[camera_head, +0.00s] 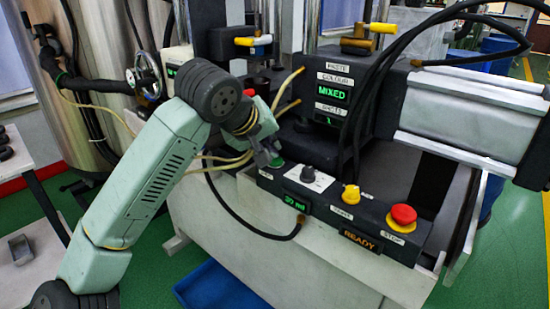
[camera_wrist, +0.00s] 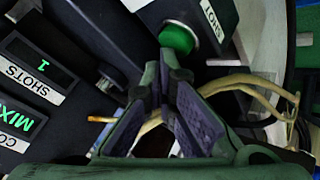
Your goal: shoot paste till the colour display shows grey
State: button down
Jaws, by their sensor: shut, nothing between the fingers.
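The colour display (camera_head: 332,93) on the dark machine housing reads "MIXED" in green letters; part of it shows in the wrist view (camera_wrist: 20,118). Below it the shots display (camera_head: 330,121) reads 1; it also shows in the wrist view (camera_wrist: 32,62). The green button (camera_wrist: 178,38), labelled "SHOT", is at the left end of the control panel, and in the head view (camera_head: 277,162) it sits right by the fingertips. My gripper (camera_wrist: 166,65) is shut and empty, its tips in front of the button's lower edge. I cannot tell whether they touch it. No paste is visible.
Hoses and black cables run close around my gripper. A blue bin (camera_head: 215,285) stands below.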

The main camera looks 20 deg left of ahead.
jog(key=shift+f, duration=0.1)
dwell(0.3)
jog(key=shift+f+b, duration=0.4)
jog(key=shift+b, duration=0.3)
jog(key=shift+r, duration=0.4)
jog(key=shift+r+p, duration=1.55)
jog(key=shift+r, duration=1.55)
jog(key=shift+f, duration=0.1)
